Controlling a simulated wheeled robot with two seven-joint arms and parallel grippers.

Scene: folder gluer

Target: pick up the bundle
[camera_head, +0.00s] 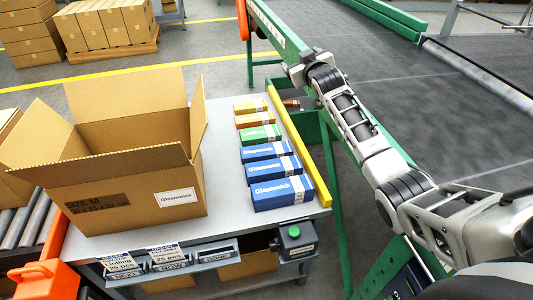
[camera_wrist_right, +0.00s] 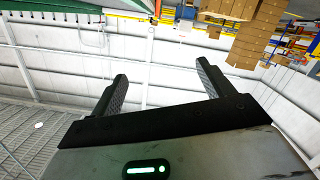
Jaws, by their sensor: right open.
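A row of small cartons stands on the grey table: blue ones (camera_head: 282,193) at the near end, then a green one (camera_head: 260,135), an orange one (camera_head: 257,120) and a yellow one (camera_head: 250,107). I cannot tell which of them make up the bundle. My right arm reaches in from the lower right, and its far end is over the green frame, right of and beyond the cartons. My right gripper (camera_wrist_right: 161,70) is open and empty in the right wrist view, its two dark fingers well apart. My left gripper is not in view.
A large open cardboard box (camera_head: 130,155) stands left of the cartons. A yellow rail (camera_head: 300,145) runs along the table's right edge. A dark conveyor belt (camera_head: 450,80) lies beyond my right arm.

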